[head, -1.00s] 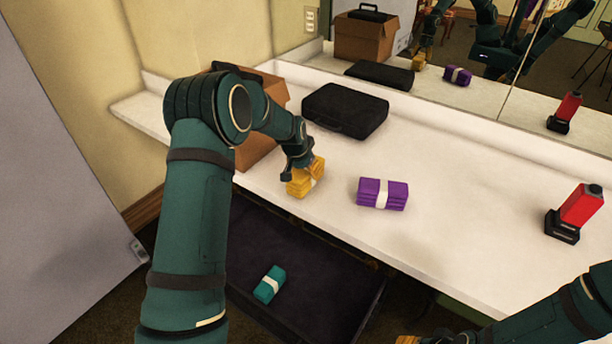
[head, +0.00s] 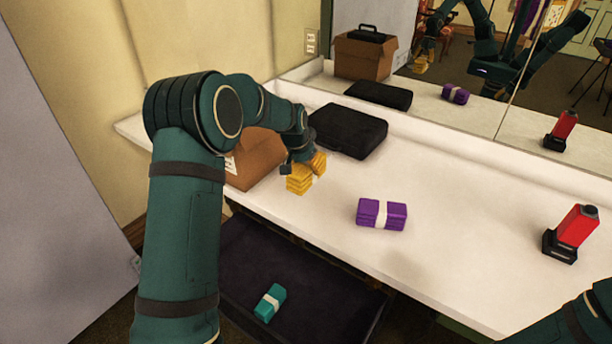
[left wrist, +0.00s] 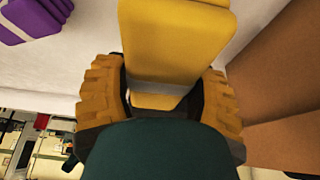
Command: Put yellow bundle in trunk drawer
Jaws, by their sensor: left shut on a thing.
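The yellow bundle (head: 298,182) is at the left part of the white counter, in front of the cardboard box. My left gripper (head: 303,166) is shut on it. In the left wrist view, the bundle (left wrist: 175,40) sits between the two ridged finger pads of the gripper (left wrist: 160,100). I cannot tell how far it is above the counter. An open, dark-lined drawer (head: 325,285) lies below the counter's front edge. A teal bundle (head: 270,303) with a pale band rests in it. My right gripper is out of view; only its arm shows at lower right.
A purple bundle (head: 381,214) lies on the counter (head: 460,235), right of my left gripper. A black case (head: 350,130) lies behind, and the cardboard box (head: 258,160) stands at left. A red-and-black device (head: 571,234) stands at right. A mirror (head: 480,60) backs the counter.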

